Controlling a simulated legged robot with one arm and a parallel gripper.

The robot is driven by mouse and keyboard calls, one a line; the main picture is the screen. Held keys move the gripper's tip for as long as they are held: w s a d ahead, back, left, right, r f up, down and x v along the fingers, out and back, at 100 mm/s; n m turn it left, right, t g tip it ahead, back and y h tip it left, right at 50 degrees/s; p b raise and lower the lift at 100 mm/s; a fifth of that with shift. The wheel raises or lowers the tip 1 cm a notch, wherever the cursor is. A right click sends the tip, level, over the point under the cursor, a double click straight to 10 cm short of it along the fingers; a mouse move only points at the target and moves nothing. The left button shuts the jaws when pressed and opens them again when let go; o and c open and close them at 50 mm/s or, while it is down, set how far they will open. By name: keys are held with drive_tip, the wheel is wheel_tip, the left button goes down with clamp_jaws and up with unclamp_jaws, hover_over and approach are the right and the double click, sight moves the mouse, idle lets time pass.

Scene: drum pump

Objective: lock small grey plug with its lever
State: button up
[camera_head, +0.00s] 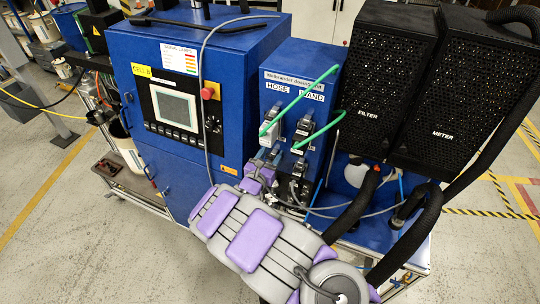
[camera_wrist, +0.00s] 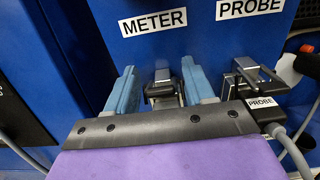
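A small grey plug (camera_wrist: 263,108) with a white PROBE label and a grey cable is at the PROBE position on the blue panel in the wrist view. A metal lever (camera_wrist: 246,76) stands out above it; I cannot tell if it is latched. My gripper (camera_wrist: 160,82) is open, its two blue fingers apart to the left of that plug. Between the fingers, below the METER label, is a dark connector (camera_wrist: 163,92) with a metal lever. Its lower part is hidden by my gripper's body. In the head view my arm partly hides this lower row.
Above the lower row, the HOSE plug (camera_head: 269,128) and WAND plug (camera_head: 303,143) carry green cables. A blue cabinet with a screen (camera_head: 175,108) stands left. Black perforated FILTER (camera_head: 382,80) and METER (camera_head: 460,100) boxes and thick black hoses stand right.

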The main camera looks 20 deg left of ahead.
drive_tip(key=c, duration=0.9)
drive_tip(key=f+t+b, duration=0.1)
drive_tip(key=t+b, duration=0.1)
drive_tip(key=b, duration=0.1)
drive_tip(key=shift+b, duration=0.3)
drive_tip(key=shift+s+r+t+b, duration=0.1)
drive_tip(key=shift+s+t+b, duration=0.05)
drive_tip(key=shift+t+b, duration=0.25)
drive_tip(key=o, duration=0.9)
drive_tip(key=shift+a, duration=0.15)
drive_tip(key=shift+o, duration=0.2)
drive_tip(key=p+v, duration=0.1)
drive_tip(key=v, duration=1.6)
drive_tip(key=shift+s+a, duration=0.15)
drive_tip(key=shift+a, duration=0.1)
